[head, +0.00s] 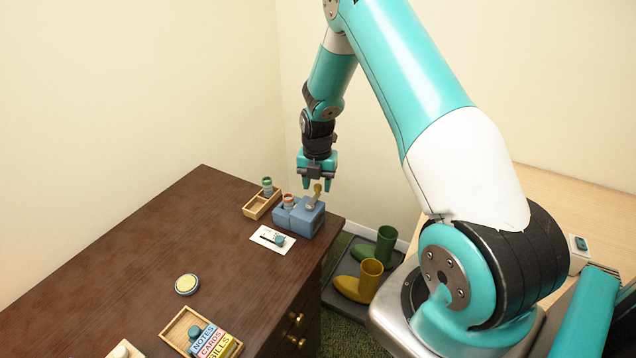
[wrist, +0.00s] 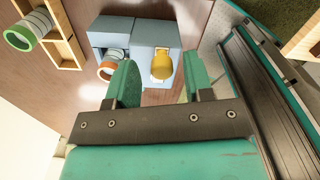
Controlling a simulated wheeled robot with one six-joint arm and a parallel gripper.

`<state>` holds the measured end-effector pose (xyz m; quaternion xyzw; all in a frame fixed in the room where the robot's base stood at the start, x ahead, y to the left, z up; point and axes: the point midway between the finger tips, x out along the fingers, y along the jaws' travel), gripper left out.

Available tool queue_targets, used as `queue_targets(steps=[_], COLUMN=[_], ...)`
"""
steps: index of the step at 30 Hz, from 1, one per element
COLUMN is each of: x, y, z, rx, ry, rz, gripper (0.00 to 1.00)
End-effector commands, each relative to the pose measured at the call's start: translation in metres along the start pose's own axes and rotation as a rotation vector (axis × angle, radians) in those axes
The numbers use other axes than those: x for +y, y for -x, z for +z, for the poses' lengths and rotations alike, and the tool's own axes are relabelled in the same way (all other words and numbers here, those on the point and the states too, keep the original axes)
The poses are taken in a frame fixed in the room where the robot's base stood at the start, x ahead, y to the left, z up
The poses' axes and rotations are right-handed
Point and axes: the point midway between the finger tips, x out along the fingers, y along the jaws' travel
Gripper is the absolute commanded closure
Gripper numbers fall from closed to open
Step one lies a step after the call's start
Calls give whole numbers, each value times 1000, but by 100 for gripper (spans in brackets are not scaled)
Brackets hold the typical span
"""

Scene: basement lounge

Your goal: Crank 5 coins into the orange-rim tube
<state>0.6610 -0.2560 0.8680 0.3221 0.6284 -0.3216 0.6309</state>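A blue coin machine (head: 308,220) stands near the far right corner of the brown desk; it also shows in the wrist view (wrist: 110,27). Its crank ends in a yellow knob (head: 318,187), which in the wrist view (wrist: 162,66) lies between my fingers. The orange-rim tube (head: 289,203) stands in the machine's left part; its orange rim shows in the wrist view (wrist: 107,72). My gripper (head: 317,183) is open just above the knob, pointing down. I cannot tell whether either finger touches it. Coins inside the tube cannot be made out.
A green-rim tube (head: 267,187) stands in a wooden tray (head: 253,208) behind the machine. A white card (head: 265,239) lies in front. A round tin (head: 187,284) and a labelled box (head: 176,329) are nearer. Boots (head: 366,280) stand on the floor beside the desk.

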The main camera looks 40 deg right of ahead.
Motion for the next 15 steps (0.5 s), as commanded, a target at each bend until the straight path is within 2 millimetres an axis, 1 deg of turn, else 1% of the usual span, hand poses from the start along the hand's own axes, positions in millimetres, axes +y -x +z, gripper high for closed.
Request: queue_targets(steps=[7,10,14,15], x=[-1,0,0,0], y=[0,3,18,26], z=[-1,0,0,0], rx=[2,1,-1,-2], ry=[-1,-1,-1,-1], rz=[-1,-1,1,1], gripper=[52,52,52,52])
